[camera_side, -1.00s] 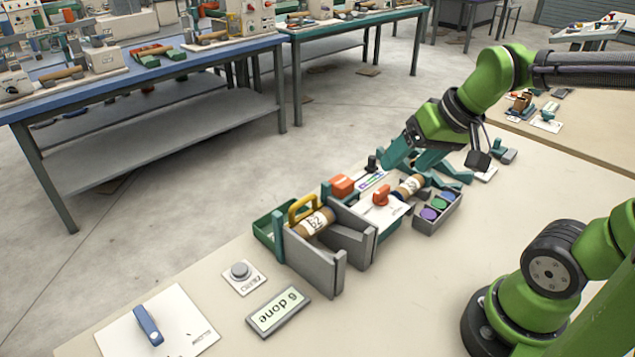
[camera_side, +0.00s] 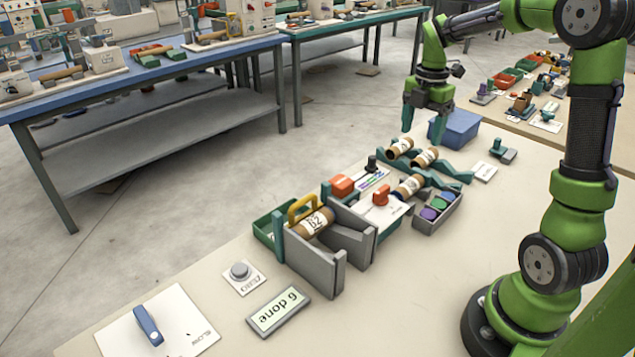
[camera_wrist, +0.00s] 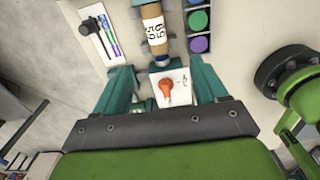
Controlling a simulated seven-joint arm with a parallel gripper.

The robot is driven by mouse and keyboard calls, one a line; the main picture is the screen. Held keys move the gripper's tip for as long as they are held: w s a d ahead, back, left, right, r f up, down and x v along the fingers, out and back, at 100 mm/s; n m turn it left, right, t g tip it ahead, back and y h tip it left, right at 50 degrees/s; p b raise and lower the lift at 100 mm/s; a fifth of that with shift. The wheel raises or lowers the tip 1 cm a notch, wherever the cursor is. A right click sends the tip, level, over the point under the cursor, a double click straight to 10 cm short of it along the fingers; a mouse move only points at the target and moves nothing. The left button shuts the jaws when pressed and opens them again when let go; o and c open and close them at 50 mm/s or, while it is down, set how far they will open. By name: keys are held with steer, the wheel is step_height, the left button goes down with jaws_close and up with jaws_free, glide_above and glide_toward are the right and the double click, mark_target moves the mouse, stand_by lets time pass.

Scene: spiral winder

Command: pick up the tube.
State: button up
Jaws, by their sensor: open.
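A brown tube with a white printed label (camera_side: 409,186) lies by the orange-knobbed plate. In the wrist view this tube (camera_wrist: 153,30) is at the top centre, past the fingertips. Two more labelled brown tubes (camera_side: 399,147) (camera_side: 425,158) lie on teal sloped rests (camera_side: 450,170). Another tube marked 62 (camera_side: 313,222) sits between grey plates under a yellow handle. My gripper (camera_side: 427,118) points down, above and behind the two tubes on the rests. In the wrist view my gripper (camera_wrist: 162,70) has its fingers wide apart with nothing between them.
A blue box (camera_side: 454,128) stands behind the rests. The orange knob (camera_side: 381,195) and a grey holder with coloured buttons (camera_side: 438,212) flank the near tube. A "6 done" display (camera_side: 279,311) and a blue lever (camera_side: 148,325) are at the front left.

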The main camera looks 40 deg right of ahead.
glide_above(409, 183)
steer(key=f, duration=1.1)
steer(key=shift+s+a+f, duration=0.1)
steer(key=shift+s+a, duration=0.15)
steer(key=shift+s, duration=0.15)
steer(key=shift+w+d+f, duration=0.1)
steer(key=shift+w+f, duration=0.05)
steer(key=shift+f, duration=0.8)
steer(key=shift+w+d+f, duration=0.1)
steer(key=shift+f, duration=0.8)
steer(key=shift+w+d+f, duration=0.1)
steer(key=shift+w+f, duration=0.05)
steer(key=shift+f, duration=0.8)
steer(key=c, duration=1.1)
